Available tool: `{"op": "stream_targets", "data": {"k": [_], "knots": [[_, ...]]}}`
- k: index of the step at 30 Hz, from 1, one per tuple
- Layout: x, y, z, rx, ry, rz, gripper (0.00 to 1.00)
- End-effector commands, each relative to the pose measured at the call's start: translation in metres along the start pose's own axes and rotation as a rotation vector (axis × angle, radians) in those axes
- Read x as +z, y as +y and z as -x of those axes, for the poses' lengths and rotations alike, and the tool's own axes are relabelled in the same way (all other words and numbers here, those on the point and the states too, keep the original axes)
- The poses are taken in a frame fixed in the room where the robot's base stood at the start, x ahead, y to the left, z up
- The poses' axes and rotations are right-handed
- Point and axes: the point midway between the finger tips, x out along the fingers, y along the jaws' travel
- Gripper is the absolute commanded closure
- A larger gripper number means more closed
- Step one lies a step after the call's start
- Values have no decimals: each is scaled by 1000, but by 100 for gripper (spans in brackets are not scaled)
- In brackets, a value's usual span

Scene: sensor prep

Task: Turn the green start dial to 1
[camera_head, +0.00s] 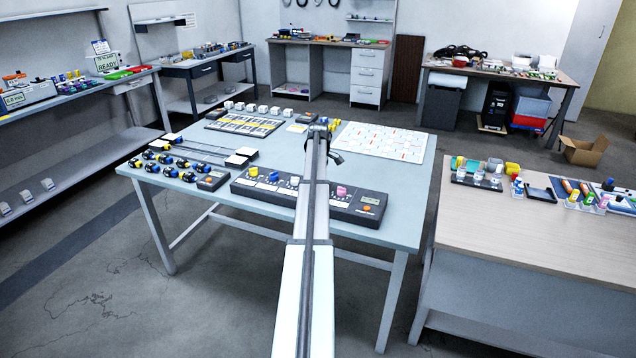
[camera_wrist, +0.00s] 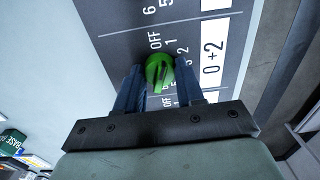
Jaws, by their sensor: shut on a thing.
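The green start dial (camera_wrist: 159,71) is in the wrist view, on a dark grey panel (camera_wrist: 118,22) printed with white "OFF" and number marks. My gripper (camera_wrist: 158,80) is shut on the dial, with one dark blue finger on either side of it. A paler green mark shows on the dial's lower edge in the picture; which number it points at I cannot tell. In the head view my gripper end (camera_head: 322,131) is over the rear middle of the light blue table (camera_head: 240,170), and the dial is hidden there.
On the table, a long dark console (camera_head: 372,207) with coloured knobs runs under my arm. A white sheet (camera_head: 383,140) lies at right, and several dark-and-yellow parts (camera_head: 163,158) stand at left.

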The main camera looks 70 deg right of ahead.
Motion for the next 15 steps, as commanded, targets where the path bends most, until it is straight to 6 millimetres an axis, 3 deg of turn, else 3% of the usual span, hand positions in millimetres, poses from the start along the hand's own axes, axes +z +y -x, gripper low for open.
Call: {"op": "stream_targets", "data": {"k": [15], "knots": [[0,0,0,0,0,-150,93]]}}
